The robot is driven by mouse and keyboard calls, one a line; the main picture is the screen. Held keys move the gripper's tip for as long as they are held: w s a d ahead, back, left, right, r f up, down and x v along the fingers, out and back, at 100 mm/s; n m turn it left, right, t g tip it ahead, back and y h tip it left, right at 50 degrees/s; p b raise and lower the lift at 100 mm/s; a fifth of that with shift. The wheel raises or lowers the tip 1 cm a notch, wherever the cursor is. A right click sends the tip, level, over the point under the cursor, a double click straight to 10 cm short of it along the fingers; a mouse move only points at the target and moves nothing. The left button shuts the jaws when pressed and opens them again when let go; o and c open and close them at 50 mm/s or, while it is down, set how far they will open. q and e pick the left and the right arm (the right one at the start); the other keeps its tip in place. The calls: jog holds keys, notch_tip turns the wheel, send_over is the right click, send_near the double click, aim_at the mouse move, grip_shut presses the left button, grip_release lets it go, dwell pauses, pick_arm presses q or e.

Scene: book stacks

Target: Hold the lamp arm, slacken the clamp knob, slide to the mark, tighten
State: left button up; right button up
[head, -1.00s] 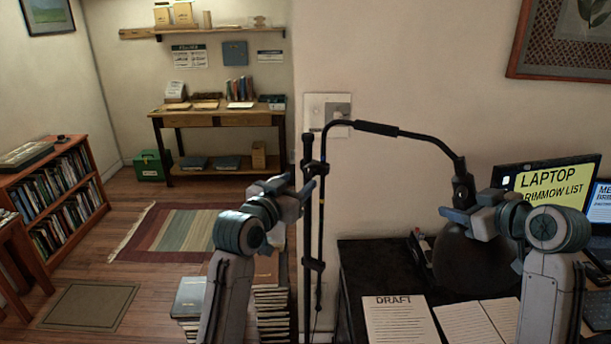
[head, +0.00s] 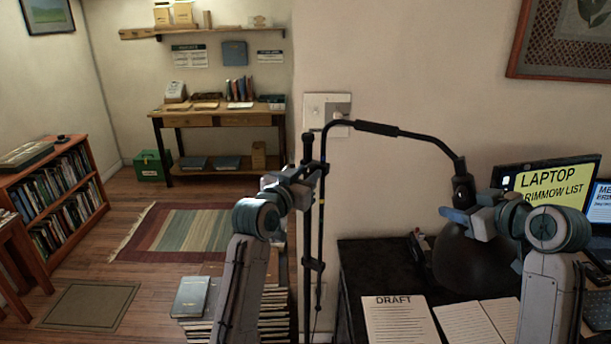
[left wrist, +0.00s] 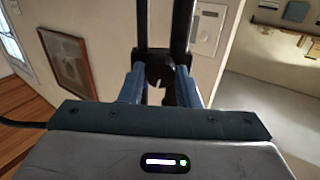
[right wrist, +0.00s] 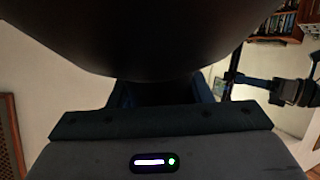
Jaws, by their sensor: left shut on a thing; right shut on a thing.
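The black lamp has an upright pole (head: 308,240) and a thinner rod beside it, which bends over into the lamp arm (head: 410,134). Its dark round shade (head: 470,262) hangs above the desk. My left gripper (head: 312,174) is shut on the clamp knob at the upper pole; the dark clamp (left wrist: 160,72) shows between its blue fingers in the left wrist view. My right gripper (head: 448,213) is shut on the lamp arm's lower end, just above the shade. The shade (right wrist: 140,35) hides most of that grip in the right wrist view. I cannot make out the mark clearly.
A black desk (head: 375,262) holds a DRAFT sheet (head: 400,322), an open book and a laptop (head: 548,185) close to my right arm. Book stacks (head: 272,310) stand below my left arm. A wall switch plate (head: 318,110) is behind the pole.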

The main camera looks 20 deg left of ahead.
pick_arm(q)
jog(key=shift+m, duration=0.3)
pick_arm(e)
jog(key=shift+r, duration=0.15)
pick_arm(q)
jog(key=m, duration=1.3)
jog(key=shift+f+h, duration=0.15)
jog(key=shift+h, duration=0.25)
jog(key=m, duration=0.6)
jog(key=shift+a+m, duration=0.1)
jog(key=shift+m, duration=0.2)
jog(key=m, duration=0.6)
jog(key=shift+f+m+h, duration=0.1)
jog(key=shift+m+h, duration=0.2)
jog(key=shift+h, duration=0.1)
jog(key=o, duration=1)
jog(key=shift+c, duration=0.2)
